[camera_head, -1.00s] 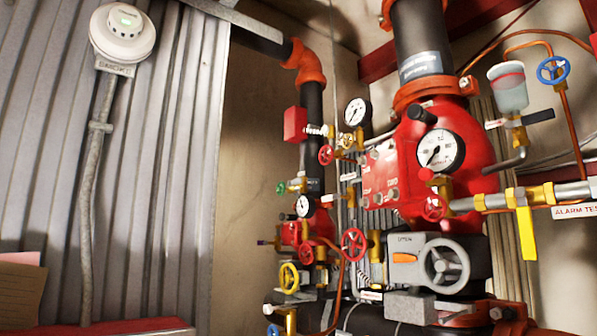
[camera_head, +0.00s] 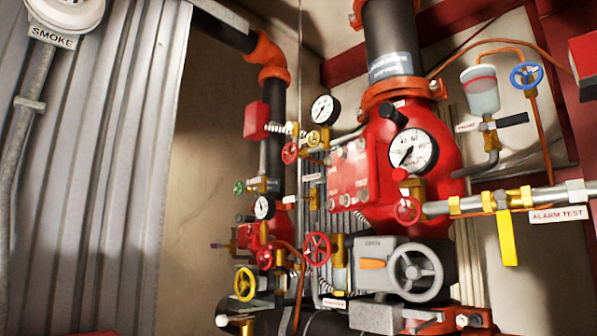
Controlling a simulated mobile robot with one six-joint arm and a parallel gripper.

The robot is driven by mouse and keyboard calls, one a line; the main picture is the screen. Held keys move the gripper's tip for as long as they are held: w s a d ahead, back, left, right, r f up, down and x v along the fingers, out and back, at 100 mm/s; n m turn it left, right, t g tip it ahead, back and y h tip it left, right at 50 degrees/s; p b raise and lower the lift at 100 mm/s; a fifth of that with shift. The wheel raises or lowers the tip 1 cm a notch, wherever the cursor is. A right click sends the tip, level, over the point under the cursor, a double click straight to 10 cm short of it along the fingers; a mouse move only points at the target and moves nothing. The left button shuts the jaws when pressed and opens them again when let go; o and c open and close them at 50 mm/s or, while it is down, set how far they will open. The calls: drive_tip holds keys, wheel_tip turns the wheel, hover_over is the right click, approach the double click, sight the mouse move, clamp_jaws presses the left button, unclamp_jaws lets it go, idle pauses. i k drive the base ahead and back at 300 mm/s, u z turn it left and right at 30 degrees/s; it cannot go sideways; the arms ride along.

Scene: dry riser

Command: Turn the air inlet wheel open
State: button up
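Several small handwheels show on the riser pipework, and I cannot tell which is the air inlet wheel, as most tags are too small to read. A yellow wheel (camera_head: 245,284) sits low on the left. A red wheel (camera_head: 317,249) is right of it, another red wheel (camera_head: 290,153) is higher up, and a third (camera_head: 408,210) is under the large gauge. A small green wheel (camera_head: 239,188) is on the left pipe. A blue wheel (camera_head: 526,75) is at the upper right. My gripper is not in view.
A large red valve body (camera_head: 385,165) with a white gauge (camera_head: 413,151) fills the middle. A grey gearbox handwheel (camera_head: 416,274) juts out below it. A pipe with an "ALARM TEST" tag (camera_head: 558,214) runs right. Corrugated wall (camera_head: 90,180) stands at left.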

sight(289, 152)
drive_tip(key=z, duration=0.05)
drive_tip(key=k, duration=0.85)
drive_tip(key=u, duration=0.4)
drive_tip(key=i, duration=1)
